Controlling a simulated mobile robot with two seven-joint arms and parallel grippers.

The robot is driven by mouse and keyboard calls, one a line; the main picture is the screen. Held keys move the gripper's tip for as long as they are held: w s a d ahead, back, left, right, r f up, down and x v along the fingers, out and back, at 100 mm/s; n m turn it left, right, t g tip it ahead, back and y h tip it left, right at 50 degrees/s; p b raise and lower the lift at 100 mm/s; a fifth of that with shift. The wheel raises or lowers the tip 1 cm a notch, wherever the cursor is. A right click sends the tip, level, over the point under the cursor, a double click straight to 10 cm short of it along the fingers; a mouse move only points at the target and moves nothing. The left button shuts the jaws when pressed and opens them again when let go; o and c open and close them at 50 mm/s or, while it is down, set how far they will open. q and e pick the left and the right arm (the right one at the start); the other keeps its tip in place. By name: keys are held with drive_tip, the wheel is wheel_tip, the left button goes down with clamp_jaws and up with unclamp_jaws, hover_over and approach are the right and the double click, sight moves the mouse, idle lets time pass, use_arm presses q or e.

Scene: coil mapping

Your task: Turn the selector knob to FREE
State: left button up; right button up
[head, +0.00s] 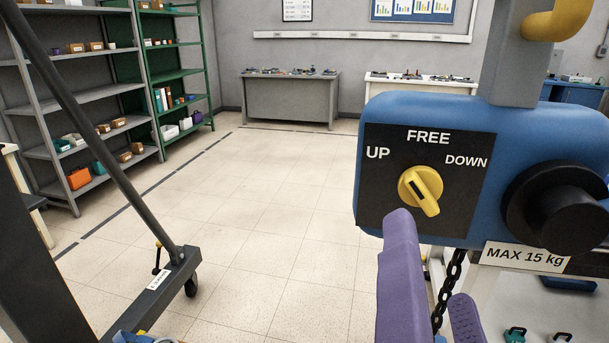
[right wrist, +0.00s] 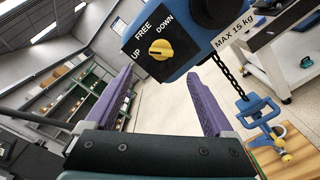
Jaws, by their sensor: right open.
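The yellow selector knob (head: 420,190) sits on a black plate (head: 468,195) on the front of a blue hoist housing (head: 450,112). The plate is marked UP, FREE and DOWN. The knob's ridge slants from upper left to lower right, lined up with UP rather than FREE. The knob also shows in the right wrist view (right wrist: 160,50). My right gripper (head: 432,258) has purple fingers, open and empty, just below and in front of the knob. Both fingers also show in the right wrist view (right wrist: 155,78); the knob lies beyond their tips. My left gripper is not in view.
A black round handle (head: 560,207) juts out right of the plate, above a MAX 15 kg label (head: 525,257). A chain (head: 449,290) hangs below, with a blue hook (right wrist: 262,110) above a wooden block (right wrist: 290,152). Shelves (head: 85,95) stand left; the central floor is clear.

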sight(424, 199)
drive_tip(key=p+x, duration=0.2)
drive_tip(key=x, duration=0.6)
drive_tip(key=shift+w+d+r+p, duration=0.15)
drive_tip(key=shift+d+p, duration=0.1)
drive_tip(key=shift+p, duration=0.15)
drive_tip(key=shift+w+d, duration=0.15)
drive_tip(key=shift+w, duration=0.3)
drive_tip(key=c, duration=1.4)
